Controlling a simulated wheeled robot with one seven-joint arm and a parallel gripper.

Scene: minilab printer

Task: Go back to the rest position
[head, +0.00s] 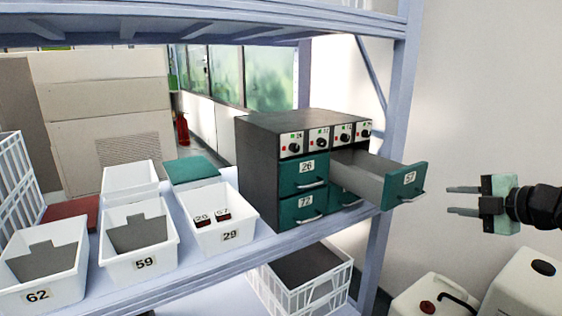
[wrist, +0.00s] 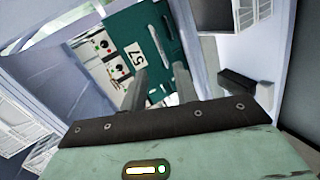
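My gripper (head: 464,200) is at the right of the head view, with its two fingers apart and nothing between them. It points left toward the dark drawer cabinet (head: 258,170) on the shelf. The green-fronted drawer 57 (head: 404,185) is pulled out of the cabinet at upper right. A gap shows between the fingertips and this drawer's handle in the head view. In the wrist view, the fingers (wrist: 158,84) stand in front of the drawer front marked 57 (wrist: 140,48).
White bins 62 (head: 38,296), 59 (head: 146,264) and 29 (head: 231,237) stand along the shelf (head: 200,280). Bin 29 holds small labelled items. A shelf post (head: 385,190) rises beside the open drawer. White canisters (head: 435,300) stand below my gripper. The wall side is clear.

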